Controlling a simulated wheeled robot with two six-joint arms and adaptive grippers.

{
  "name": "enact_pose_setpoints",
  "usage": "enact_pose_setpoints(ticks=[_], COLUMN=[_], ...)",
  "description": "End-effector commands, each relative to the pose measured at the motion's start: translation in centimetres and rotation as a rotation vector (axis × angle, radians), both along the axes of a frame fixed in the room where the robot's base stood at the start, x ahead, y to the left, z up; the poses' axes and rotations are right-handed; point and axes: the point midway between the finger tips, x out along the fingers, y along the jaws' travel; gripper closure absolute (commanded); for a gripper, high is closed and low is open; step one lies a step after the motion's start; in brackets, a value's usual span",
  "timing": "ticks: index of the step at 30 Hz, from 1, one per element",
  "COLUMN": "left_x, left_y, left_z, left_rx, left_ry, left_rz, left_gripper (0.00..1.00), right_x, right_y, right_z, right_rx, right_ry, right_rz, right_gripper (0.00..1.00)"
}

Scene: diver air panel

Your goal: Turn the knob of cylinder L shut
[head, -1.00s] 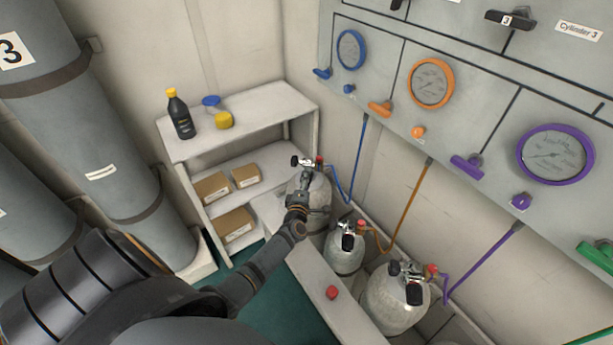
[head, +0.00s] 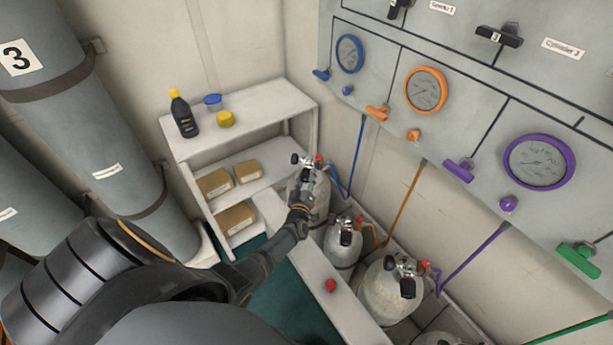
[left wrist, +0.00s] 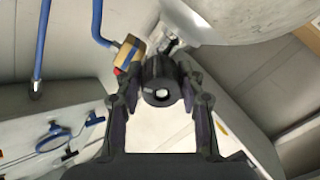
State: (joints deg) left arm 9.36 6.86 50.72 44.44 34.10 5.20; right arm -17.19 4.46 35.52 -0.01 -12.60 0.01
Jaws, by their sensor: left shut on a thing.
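The leftmost grey cylinder (head: 321,198), with the blue hose on its valve, stands in the row by the wall; I take it as cylinder L. My left gripper (head: 305,176) is at its valve and covers much of it in the head view. In the left wrist view a round black knob (left wrist: 158,82) with a pale centre sits between the two fingers of my left gripper (left wrist: 161,98), which is shut on it. The pale cylinder body (left wrist: 240,18) fills the top right there. My right gripper is not in view.
Two grey cylinders with black knobs, the middle one (head: 343,246) and a larger one (head: 384,292), stand to the right. A low white bench edge (head: 318,275) bears a red knob-like piece (head: 330,286). A shelf (head: 262,112) stands behind left; the gauge panel (head: 455,120) hangs above.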

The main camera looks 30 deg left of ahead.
Motion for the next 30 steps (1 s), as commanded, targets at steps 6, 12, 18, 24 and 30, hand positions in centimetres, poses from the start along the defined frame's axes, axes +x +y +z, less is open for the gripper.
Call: enact_pose_setpoints(ticks=[6, 12, 18, 24, 30], left_x=[-0.03, -0.04, -0.04, -0.06, -0.06], left_y=[-0.05, -0.04, -0.03, -0.03, -0.02], left_z=[-0.05, -0.12, -0.17, -0.17, -0.17], left_rx=[0.100, 0.150, 0.166, 0.168, 0.167], left_ry=[0.044, 0.065, 0.072, 0.073, 0.073], left_rz=[-0.001, -0.001, -0.001, -0.001, -0.001], left_gripper=[0.93, 0.93, 0.93, 0.93, 0.52], right_x=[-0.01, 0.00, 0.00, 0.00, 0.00], right_y=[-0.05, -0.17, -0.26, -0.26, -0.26], right_z=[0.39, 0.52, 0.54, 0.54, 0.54], right_rx=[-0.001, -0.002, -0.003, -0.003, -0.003], right_ry=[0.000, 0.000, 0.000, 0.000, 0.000], right_rz=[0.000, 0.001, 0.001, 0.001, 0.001], right_gripper=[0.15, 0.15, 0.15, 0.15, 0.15])
